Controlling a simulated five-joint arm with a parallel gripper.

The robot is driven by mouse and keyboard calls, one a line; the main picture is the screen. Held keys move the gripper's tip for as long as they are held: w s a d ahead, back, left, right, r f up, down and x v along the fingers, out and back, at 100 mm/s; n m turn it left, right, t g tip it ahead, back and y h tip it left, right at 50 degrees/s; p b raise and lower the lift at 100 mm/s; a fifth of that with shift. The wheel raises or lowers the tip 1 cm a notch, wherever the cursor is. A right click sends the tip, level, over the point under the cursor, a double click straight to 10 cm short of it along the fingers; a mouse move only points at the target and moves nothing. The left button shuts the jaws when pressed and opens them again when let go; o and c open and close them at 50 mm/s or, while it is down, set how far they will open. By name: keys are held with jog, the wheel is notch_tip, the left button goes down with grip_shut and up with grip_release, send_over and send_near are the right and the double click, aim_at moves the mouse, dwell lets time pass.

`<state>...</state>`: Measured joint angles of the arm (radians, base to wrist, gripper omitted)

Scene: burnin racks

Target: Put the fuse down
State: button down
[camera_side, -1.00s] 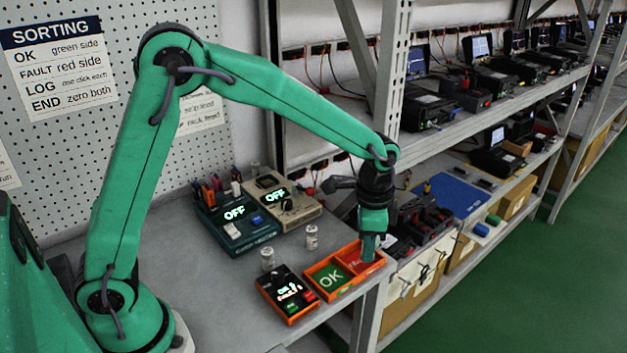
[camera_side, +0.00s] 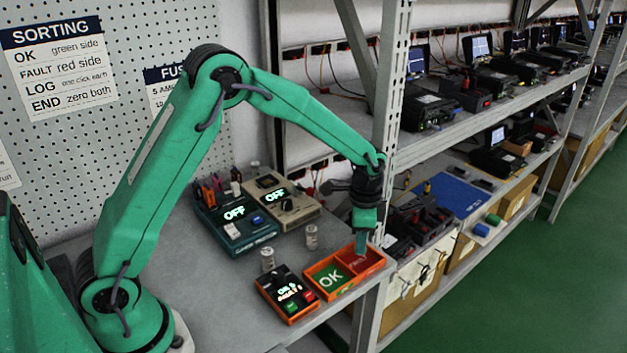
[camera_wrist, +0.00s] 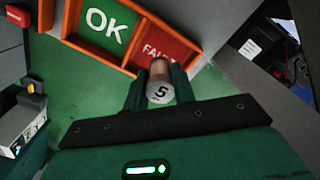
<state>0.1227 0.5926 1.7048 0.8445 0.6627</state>
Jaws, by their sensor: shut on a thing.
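My gripper (camera_side: 361,243) is shut on the fuse, over the red FAULT side of the orange sorting tray (camera_side: 309,268). In the wrist view the fuse (camera_wrist: 160,88) is a small cylinder with a pale end marked 5, between both fingers (camera_wrist: 158,90). Its far end overlaps the red FAULT compartment (camera_wrist: 172,50); I cannot tell whether it touches the floor there. The green OK compartment (camera_wrist: 106,22) is beside it and shows no fuse. In the side view the fuse itself is not clearly visible.
A small counter box (camera_side: 287,292) with green and red buttons stands left of the tray. Two loose fuses stand behind, one (camera_side: 267,259) near the counter and one (camera_side: 311,237) near the testers. Two testers (camera_side: 236,222) reading OFF stand farther back. The bench edge is close to the tray.

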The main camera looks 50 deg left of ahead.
jog(key=shift+f, duration=1.4)
jog(key=shift+f, duration=0.15)
jog(key=c, duration=1.1)
grip_release()
jog(key=shift+c, duration=0.2)
notch_tip(320, 180, up, 12)
jog(key=shift+r, duration=0.1)
jog(key=shift+r, duration=0.1)
